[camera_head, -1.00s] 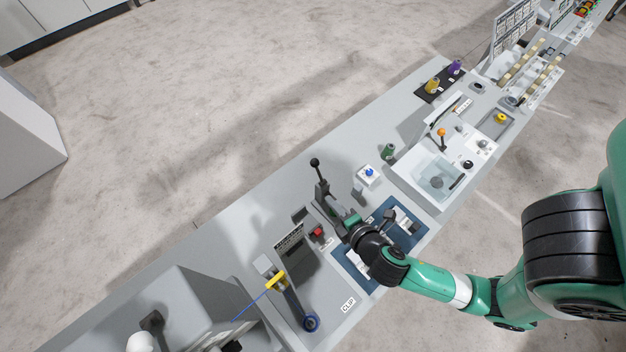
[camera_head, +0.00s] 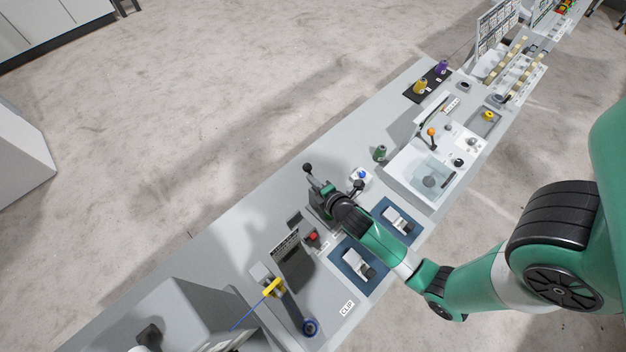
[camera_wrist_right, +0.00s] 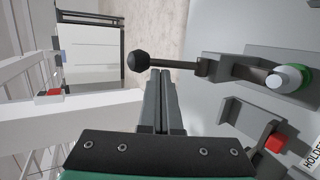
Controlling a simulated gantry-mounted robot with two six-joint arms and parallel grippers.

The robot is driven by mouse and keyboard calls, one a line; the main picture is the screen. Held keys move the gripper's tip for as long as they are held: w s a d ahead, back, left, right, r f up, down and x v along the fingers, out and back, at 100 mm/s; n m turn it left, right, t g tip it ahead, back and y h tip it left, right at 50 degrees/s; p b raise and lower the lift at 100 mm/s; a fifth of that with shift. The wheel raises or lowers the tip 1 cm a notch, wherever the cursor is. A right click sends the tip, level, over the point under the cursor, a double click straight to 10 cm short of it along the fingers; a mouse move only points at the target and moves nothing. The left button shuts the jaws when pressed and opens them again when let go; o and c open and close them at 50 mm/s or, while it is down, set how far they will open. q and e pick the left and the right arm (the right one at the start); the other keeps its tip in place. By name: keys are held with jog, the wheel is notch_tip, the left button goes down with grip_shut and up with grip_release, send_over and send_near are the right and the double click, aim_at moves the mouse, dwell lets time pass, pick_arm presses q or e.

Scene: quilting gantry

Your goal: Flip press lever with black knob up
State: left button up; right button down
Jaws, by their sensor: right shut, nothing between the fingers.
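The press (camera_head: 316,203) stands on the bench, partly hidden behind my right arm in the head view. Its lever ends in a black knob (camera_head: 307,167) on the far side. In the right wrist view the black knob (camera_wrist_right: 138,61) sits at the left end of a thin rod that runs right to a dark bracket (camera_wrist_right: 206,68). My right gripper (camera_wrist_right: 160,73) is shut and empty, its tips close beside the rod near the knob. I cannot tell whether they touch. In the head view the right gripper (camera_head: 325,191) is over the press. My left gripper is not in view.
A red button (camera_head: 312,237) is beside the press. Blue mats (camera_head: 350,282) with metal fixtures lie in front.

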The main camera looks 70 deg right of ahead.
jog(key=shift+w+d+f+p, duration=0.1)
jog(key=shift+w+d+p, duration=0.25)
jog(key=shift+d, duration=0.05)
jog(key=shift+f, duration=0.15)
jog(key=shift+s, duration=0.1)
jog(key=shift+s+a, duration=0.1)
